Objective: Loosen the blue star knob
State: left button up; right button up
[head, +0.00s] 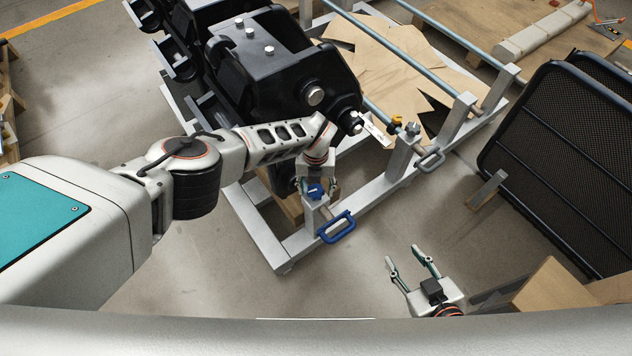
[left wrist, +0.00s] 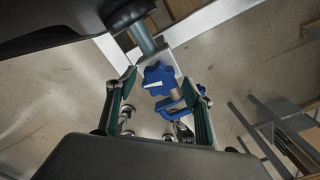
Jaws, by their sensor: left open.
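The blue star knob (head: 315,191) sits on top of a post of the grey steel frame (head: 375,190), with a white mark on its face. It also shows in the left wrist view (left wrist: 158,77). My left gripper (head: 318,187) is at the knob. In the left wrist view its green-padded fingers (left wrist: 165,86) stand apart, with the knob between their tips in the picture and a visible gap on each side. Whether the tips are level with the knob, I cannot tell. My right gripper (head: 408,262) is open and empty, low at the right, away from the frame.
A blue handle (head: 337,228) juts from the post beside the knob; it also shows in the left wrist view (left wrist: 187,97). A grey knob (head: 412,128) and a grey handle (head: 431,158) are further along. Black machinery (head: 275,65) stands close behind my left arm. A black mesh panel (head: 570,150) is at right.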

aim_at(316, 190)
pick_arm(q)
notch_tip(316, 190, up, 12)
dwell(0.6)
jog(key=shift+s+f, duration=0.1)
